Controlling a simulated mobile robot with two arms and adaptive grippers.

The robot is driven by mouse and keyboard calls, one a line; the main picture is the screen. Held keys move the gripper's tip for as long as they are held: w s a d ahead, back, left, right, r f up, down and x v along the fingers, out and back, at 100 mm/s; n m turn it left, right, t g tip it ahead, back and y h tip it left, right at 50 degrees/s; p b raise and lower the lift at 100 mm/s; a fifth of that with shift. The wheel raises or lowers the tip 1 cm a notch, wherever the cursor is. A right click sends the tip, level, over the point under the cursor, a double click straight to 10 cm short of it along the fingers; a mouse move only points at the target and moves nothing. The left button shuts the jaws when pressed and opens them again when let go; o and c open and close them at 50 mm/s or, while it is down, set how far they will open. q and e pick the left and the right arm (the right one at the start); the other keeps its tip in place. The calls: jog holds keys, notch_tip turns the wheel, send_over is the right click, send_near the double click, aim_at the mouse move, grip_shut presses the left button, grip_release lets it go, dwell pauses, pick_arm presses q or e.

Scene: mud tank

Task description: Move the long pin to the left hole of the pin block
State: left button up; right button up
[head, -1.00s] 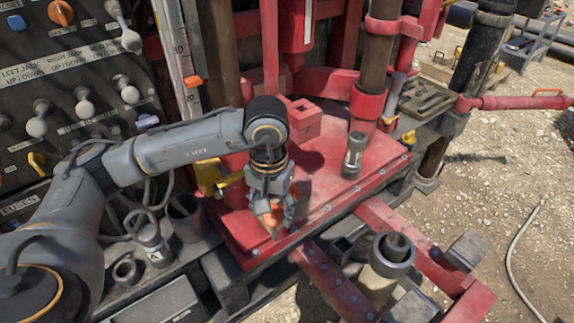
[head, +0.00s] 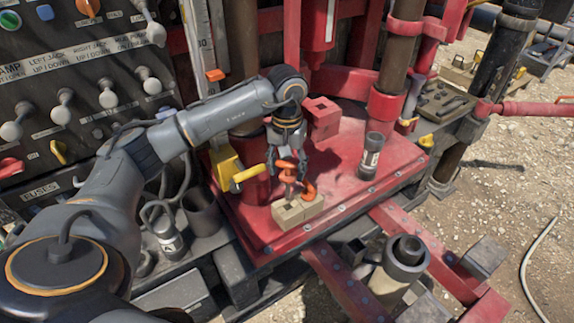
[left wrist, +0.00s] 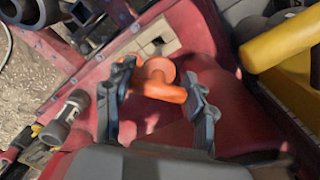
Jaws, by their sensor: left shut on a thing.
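My left gripper (head: 288,160) points down above the red deck and is shut on an orange-handled pin (head: 286,174). A short stretch of metal shaft shows below the handle. In the left wrist view the orange handle (left wrist: 160,91) sits between the two fingers. The tan pin block (head: 288,214) is on the deck just below the pin. It also shows in the left wrist view (left wrist: 170,42), with one dark square hole visible. A second orange piece (head: 309,190) is at the block's right side. I cannot tell whether the held pin's tip touches the block. My right gripper is out of view.
A red block with a square hole (head: 322,117) stands behind the gripper. A grey cylinder (head: 371,158) stands upright to the right. A yellow handle (head: 246,176) is close on the left. Open deck lies between block and cylinder.

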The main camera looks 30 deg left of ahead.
pick_arm(q)
jog(key=b, duration=0.2)
send_over(287, 193)
jog(key=shift+f, duration=2.25)
jog(key=shift+f+b, duration=1.75)
jog(key=shift+f, duration=0.1)
jog(key=shift+f+b, duration=0.55)
jog(key=shift+b, duration=0.05)
jog(key=o, duration=1.3)
jog(key=shift+o, duration=0.2)
notch_tip(287, 193, up, 12)
